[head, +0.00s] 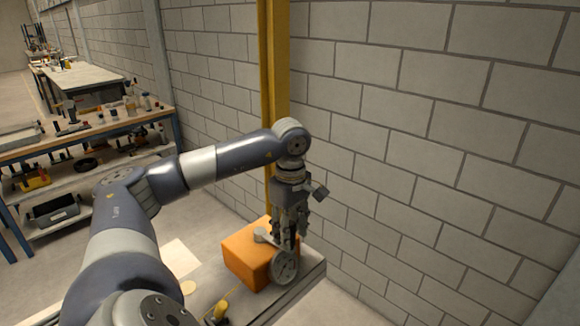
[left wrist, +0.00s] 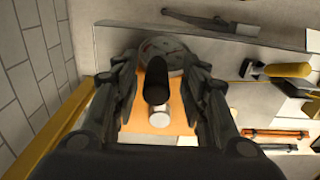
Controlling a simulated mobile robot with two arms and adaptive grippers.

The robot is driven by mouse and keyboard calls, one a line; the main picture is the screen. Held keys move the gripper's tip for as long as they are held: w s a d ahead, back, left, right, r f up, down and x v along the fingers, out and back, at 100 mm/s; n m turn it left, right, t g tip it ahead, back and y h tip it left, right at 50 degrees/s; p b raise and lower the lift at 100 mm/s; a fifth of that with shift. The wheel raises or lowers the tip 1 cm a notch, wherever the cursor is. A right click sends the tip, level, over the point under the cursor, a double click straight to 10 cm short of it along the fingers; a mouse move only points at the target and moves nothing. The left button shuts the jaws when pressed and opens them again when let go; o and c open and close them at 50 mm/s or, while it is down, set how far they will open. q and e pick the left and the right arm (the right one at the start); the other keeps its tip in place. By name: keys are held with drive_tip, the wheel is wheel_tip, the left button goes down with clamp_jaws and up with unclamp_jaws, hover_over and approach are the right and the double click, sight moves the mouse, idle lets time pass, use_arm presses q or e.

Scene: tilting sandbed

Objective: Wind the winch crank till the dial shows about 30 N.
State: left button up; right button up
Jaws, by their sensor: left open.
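The orange winch box (head: 245,257) stands on the bench near the wall. It also shows in the left wrist view (left wrist: 180,122). A round dial (head: 285,267) is at its near right; in the left wrist view the dial face (left wrist: 166,46) is pale with reddish marks, partly covered, and its reading is too small to tell. A grey crank arm (head: 262,236) shows on top of the box. My left gripper (head: 289,238) points down over the box, open. In the left wrist view a dark crank knob (left wrist: 157,80) appears between its fingers (left wrist: 160,72); I cannot tell whether they touch it. My right gripper is out of view.
A yellow post (head: 276,100) rises behind the winch, close to the block wall (head: 430,120). A yellow-handled tool (left wrist: 287,70) and orange-handled bars (left wrist: 275,134) lie on the bench. A pale sheet (head: 181,258) lies left of the box. A loaded workbench (head: 90,135) stands farther left.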

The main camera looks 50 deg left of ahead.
use_arm(q)
wheel_tip(320, 180, up, 9)
drive_tip(key=shift+w+f, duration=0.1)
drive_tip(key=shift+f, duration=0.1)
drive_tip(key=shift+r, duration=0.85)
